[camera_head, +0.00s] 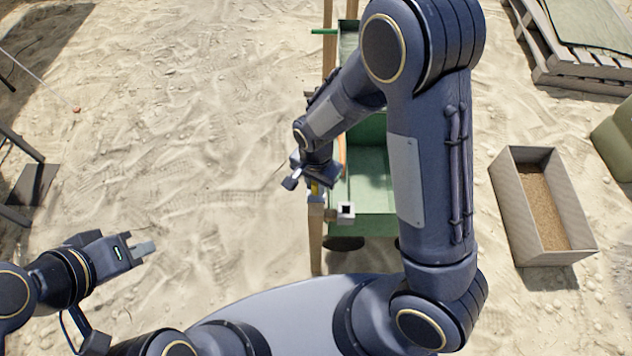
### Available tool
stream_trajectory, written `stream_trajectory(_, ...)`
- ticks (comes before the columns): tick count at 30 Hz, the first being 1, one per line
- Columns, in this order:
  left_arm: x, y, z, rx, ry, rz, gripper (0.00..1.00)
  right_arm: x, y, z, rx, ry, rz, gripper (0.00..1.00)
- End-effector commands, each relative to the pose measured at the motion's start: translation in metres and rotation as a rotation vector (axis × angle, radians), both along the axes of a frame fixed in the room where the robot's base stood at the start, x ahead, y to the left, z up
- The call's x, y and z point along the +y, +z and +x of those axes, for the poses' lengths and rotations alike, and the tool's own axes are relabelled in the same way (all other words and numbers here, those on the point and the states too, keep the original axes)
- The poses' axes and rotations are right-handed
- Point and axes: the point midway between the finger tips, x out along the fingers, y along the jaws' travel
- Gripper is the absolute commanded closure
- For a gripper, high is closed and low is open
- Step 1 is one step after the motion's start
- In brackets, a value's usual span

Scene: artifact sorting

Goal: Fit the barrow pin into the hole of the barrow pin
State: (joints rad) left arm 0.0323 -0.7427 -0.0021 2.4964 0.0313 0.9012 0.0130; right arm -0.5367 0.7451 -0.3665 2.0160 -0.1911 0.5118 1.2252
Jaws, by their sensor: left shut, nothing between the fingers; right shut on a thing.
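The green barrow (372,190) stands in the middle, partly hidden behind my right arm. A small square block with a dark hole (346,211) sits at its near left corner, beside the wooden shaft (316,240). My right gripper (312,184) is over the barrow's left edge, a little above and left of the hole in the picture. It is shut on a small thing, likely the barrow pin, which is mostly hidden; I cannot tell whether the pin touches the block. My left gripper (146,248) is shut and empty, low over the sand at the left, away from the barrow.
A long box of brown soil (507,190) stands to the right of the barrow. A wooden pallet with a green cloth (575,62) is at the top right, and a green object (615,140) is at the right edge. Open sand lies between my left gripper and the barrow.

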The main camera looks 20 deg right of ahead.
Motion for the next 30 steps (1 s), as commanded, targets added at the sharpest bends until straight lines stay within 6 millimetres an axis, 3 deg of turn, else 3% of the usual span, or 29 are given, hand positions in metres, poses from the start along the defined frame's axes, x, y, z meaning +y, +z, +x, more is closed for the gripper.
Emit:
stream_trajectory(14,0.000,-0.011,0.000,0.000,0.000,0.000,1.00,0.000,-0.013,0.000,0.000,0.000,0.000,1.00)
stream_trajectory(15,0.000,-0.010,0.000,0.000,0.000,0.000,1.00,0.000,-0.012,0.000,-0.001,0.000,0.001,0.75)
stream_trajectory(20,0.000,-0.009,0.000,0.000,0.000,0.000,1.00,0.000,-0.012,0.000,0.000,0.000,0.000,0.54)
stream_trajectory(30,0.000,-0.007,0.000,0.000,0.000,0.000,1.00,0.000,-0.006,0.000,-0.002,0.000,0.001,0.53)
